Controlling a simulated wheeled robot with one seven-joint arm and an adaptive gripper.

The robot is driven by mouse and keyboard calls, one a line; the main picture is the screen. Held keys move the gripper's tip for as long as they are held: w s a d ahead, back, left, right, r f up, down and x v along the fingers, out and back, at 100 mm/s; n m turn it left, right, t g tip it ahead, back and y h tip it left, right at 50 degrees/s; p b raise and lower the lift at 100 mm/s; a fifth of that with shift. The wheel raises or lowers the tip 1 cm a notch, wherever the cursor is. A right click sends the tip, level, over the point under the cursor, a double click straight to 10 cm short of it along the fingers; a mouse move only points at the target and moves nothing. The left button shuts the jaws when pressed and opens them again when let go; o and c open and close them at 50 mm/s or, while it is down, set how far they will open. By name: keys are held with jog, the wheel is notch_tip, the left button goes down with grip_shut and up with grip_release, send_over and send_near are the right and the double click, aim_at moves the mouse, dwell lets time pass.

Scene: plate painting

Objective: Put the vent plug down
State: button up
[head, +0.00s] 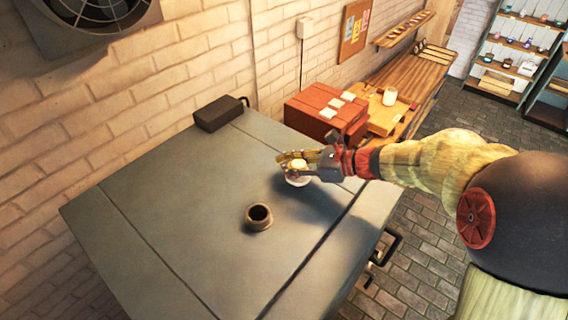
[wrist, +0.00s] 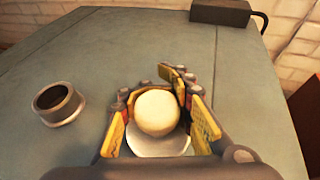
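The vent plug (head: 298,180) is a cream round knob on a pale disc, and it is at my gripper near the middle of the grey metal top (head: 190,230). My gripper (head: 291,161) has its yellow-padded fingers around the knob. In the wrist view the knob of the vent plug (wrist: 158,112) sits between the finger pads (wrist: 160,100), with the disc below it. Whether the disc touches the top is hard to tell. A dark brown vent collar (head: 259,217) with an open hole stands on the top, left of my gripper; it also shows in the wrist view (wrist: 58,104).
A dark box with a handle (head: 219,113) sits at the top's back corner by the brick wall. A red box (head: 326,110) and a wooden bench (head: 398,80) stand beyond. The top's left and front areas are clear.

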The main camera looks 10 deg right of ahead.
jog(key=o, duration=0.6)
jog(key=shift+o, duration=0.6)
